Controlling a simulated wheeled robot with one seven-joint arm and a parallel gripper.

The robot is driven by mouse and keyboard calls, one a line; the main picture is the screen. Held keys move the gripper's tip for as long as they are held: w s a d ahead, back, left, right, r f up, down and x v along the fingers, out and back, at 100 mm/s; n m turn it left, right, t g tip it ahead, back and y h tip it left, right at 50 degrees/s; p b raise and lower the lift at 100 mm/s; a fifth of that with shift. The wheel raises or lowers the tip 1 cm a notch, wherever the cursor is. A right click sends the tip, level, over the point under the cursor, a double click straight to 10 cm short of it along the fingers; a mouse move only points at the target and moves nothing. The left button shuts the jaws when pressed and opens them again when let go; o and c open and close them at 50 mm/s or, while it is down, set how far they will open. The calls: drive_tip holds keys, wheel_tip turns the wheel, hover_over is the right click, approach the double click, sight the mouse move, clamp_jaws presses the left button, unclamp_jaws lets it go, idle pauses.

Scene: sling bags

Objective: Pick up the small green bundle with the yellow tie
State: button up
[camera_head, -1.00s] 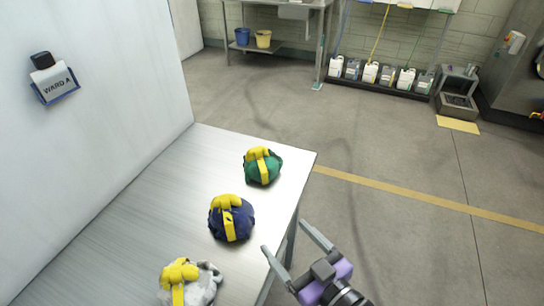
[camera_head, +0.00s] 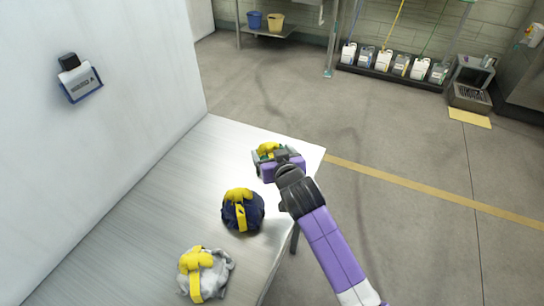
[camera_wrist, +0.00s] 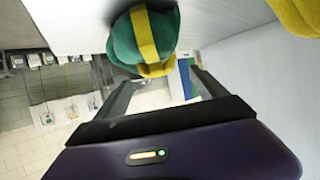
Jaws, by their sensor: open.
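The green bundle with the yellow tie sits at the far right corner of the metal table. In the head view only its yellow tie (camera_head: 268,148) and a little green show, with my gripper in front. In the wrist view the green bundle (camera_wrist: 125,43) is at the top centre, its yellow band across it. My gripper (camera_head: 275,163) is open at the bundle. In the wrist view its two fingers (camera_wrist: 160,80) stand apart, pointing towards the bundle. I cannot tell whether they touch it.
A dark blue bundle (camera_head: 254,213) with a yellow tie sits nearer on the table (camera_head: 160,205). A grey-white bundle (camera_head: 216,272) with a yellow tie is nearest. A white wall panel (camera_head: 95,135) rises along the table's left side. Open floor lies to the right.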

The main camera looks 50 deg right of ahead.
sight(270, 147)
drive_tip(key=shift+p+x, duration=0.6)
drive_tip(key=shift+x, duration=1.85)
drive_tip(key=shift+s+d, duration=0.15)
drive_tip(key=shift+d, duration=0.05)
clamp_jaws()
